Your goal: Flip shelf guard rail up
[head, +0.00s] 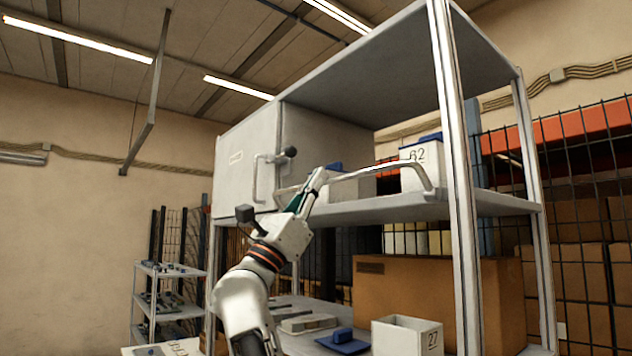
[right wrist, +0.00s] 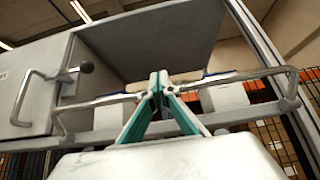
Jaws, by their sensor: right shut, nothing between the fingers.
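The guard rail (head: 385,170) is a silver tube with bent ends along the front edge of the grey shelf (head: 380,210). In the right wrist view the rail (right wrist: 225,78) runs across the picture above the shelf's front edge, its ends bending down to that edge. My right gripper (head: 319,175) is in front of the rail near its middle-left. In the right wrist view its green fingers (right wrist: 158,85) are shut with nothing between them, and the tips overlap the rail; whether they touch it I cannot tell. My left gripper is not in view.
A grey cabinet (head: 238,165) with a handle and dark knob stands left on the shelf. A front post (head: 452,130) rises at right. Below are a cardboard box (head: 430,285) and a white bin (head: 405,338).

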